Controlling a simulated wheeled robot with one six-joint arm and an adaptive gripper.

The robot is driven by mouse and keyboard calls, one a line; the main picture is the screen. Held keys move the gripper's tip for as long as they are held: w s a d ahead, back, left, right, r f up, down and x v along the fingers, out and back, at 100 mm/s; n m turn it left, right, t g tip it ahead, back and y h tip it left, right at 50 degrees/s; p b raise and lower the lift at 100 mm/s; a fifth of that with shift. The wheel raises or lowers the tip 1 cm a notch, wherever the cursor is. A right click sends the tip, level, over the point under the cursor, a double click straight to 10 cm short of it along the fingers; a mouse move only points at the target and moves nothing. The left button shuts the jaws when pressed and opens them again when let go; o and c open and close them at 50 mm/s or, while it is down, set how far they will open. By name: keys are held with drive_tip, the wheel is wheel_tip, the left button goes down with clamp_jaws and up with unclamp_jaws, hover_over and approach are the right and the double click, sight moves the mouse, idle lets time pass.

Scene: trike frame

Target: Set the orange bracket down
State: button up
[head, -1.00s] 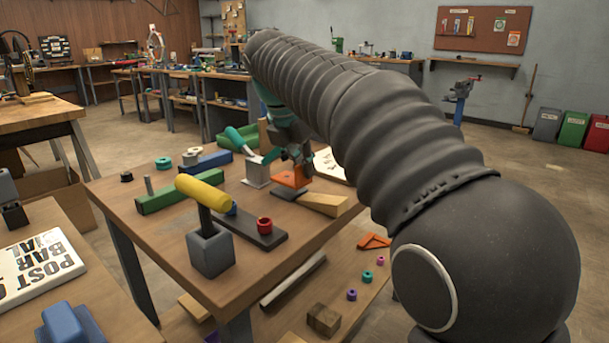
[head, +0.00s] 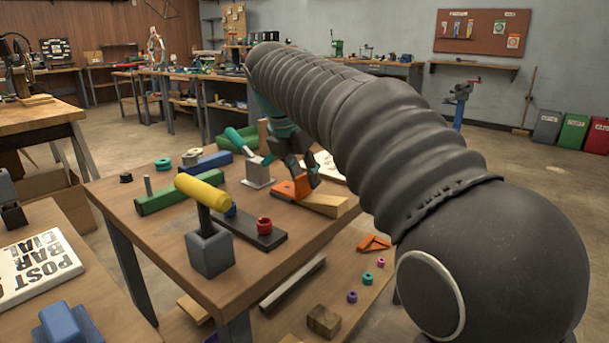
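The orange bracket (head: 287,190) is on the main wooden workbench, low beside the left end of a pale wood block (head: 326,204). My gripper (head: 307,180) is at the bracket's right side, with its dark fingers closed about its raised part. The arm comes down from the upper right and partly hides the fingers. The dark pad under the bracket is now almost covered, and I cannot tell whether the bracket fully touches it.
A grey block with a white-teal lever (head: 257,172) stands close left of the bracket. Another orange piece (head: 374,243) lies on the lower shelf.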

drive_tip(key=p+v, duration=0.3)
drive_tip(key=v, duration=0.8)
drive_tip(key=shift+r, duration=0.4)
drive_tip(key=shift+s, duration=0.1)
drive_tip(key=s+d+f+m+y, duration=0.2)
drive_tip(key=s+d+f+m, duration=0.5)
drive_tip(key=s+d+m, duration=0.45)
drive_tip(key=s+d+f+m+t, duration=0.1)
drive_tip(key=s+d+f+m, duration=0.3)
drive_tip(key=s+f+m, duration=0.2)
drive_tip(key=s+d+f+m, duration=0.3)
drive_tip(key=s+f+m, duration=0.4)
drive_tip(key=f+m, duration=0.4)
drive_tip(key=shift+d+f+t+y, duration=0.35)
drive_tip(key=shift+f+t+y, duration=0.05)
drive_tip(key=shift+f, duration=0.1)
